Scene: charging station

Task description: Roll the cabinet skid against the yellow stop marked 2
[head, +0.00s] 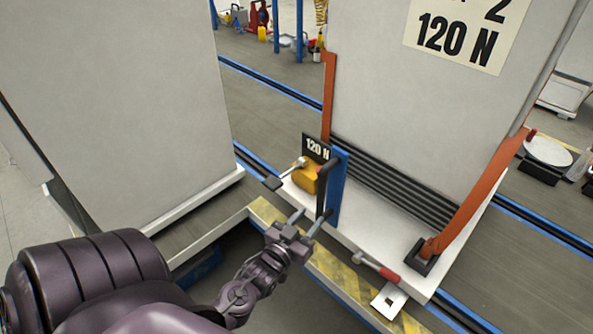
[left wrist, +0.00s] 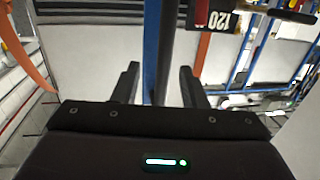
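The cabinet (head: 430,110), grey and strapped with orange bands, stands upright on a white skid (head: 375,215) in the head view. Its label ends in 2 and reads 120 N. A blue post (head: 338,190) with a black bar (head: 323,188) stands at the skid's near edge. My left gripper (head: 311,215) is open just in front of the bar. In the left wrist view its fingers (left wrist: 159,85) are apart, with the blue and dark uprights between them in the picture; I see no clear contact. My right gripper is out of view. I cannot make out a yellow stop marked 2.
Another grey cabinet (head: 130,120) stands at the left. A yellow block with a lever (head: 306,178) and a 120 N plate (head: 316,148) sit beside the post. A red-handled tool (head: 376,267) lies at the skid's front. A yellow-black striped edge (head: 340,275) runs below. Blue-edged floor rails (head: 270,85) run behind.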

